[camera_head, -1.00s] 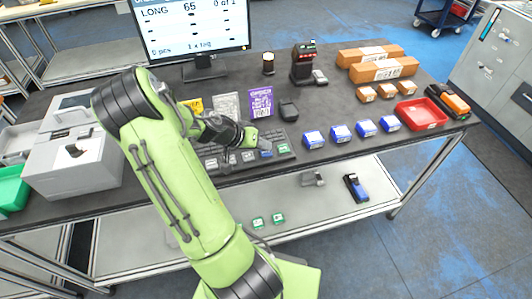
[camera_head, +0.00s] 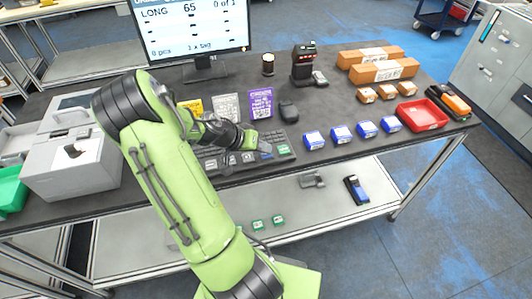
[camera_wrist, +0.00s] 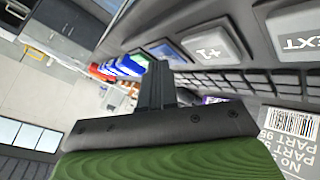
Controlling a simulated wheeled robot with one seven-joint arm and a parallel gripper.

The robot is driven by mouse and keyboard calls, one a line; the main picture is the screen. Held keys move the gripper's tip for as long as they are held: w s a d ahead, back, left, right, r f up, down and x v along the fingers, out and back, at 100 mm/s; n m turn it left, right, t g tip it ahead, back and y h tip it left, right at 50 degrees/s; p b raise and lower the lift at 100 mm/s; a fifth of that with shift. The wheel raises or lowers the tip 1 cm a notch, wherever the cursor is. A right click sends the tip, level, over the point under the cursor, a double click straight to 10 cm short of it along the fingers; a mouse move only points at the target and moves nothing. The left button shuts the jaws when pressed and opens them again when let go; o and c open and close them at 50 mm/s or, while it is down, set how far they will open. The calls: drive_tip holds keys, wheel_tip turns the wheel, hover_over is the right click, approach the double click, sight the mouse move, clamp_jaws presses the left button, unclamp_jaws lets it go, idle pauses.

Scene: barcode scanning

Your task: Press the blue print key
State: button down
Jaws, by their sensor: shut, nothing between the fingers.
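The dark keypad (camera_head: 225,163) lies near the front edge of the bench, with grey keys, a blue key (camera_head: 265,149) and a green key (camera_head: 282,149). My gripper (camera_head: 257,146) is shut and empty, low over the keypad beside the blue key. In the wrist view my shut fingers (camera_wrist: 151,68) point toward the blue key (camera_wrist: 168,53), which is partly hidden behind them. A grey "+1" key (camera_wrist: 206,45) and a grey key ending in "EXT" (camera_wrist: 297,32) are to its right. I cannot tell whether the fingertips touch the blue key.
The monitor (camera_head: 195,28) stands behind the keypad. Yellow, grey and purple (camera_head: 261,103) cards and a dark mouse-like device (camera_head: 288,110) are close behind it. Several blue boxes (camera_head: 340,133) and a red tray (camera_head: 422,114) are to the right. A grey printer-like machine (camera_head: 75,150) is at the left.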

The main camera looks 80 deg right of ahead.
sight(262, 155)
idle(0.3)
drive_tip(key=shift+r+p, duration=0.55)
drive_tip(key=shift+r, duration=0.25)
wheel_tip(262, 155, up, 5)
drive_tip(key=p, duration=0.3)
drive_tip(key=shift+r+p, duration=0.1)
drive_tip(key=shift+p, duration=0.2)
idle(0.4)
drive_tip(key=shift+w+a, duration=0.1)
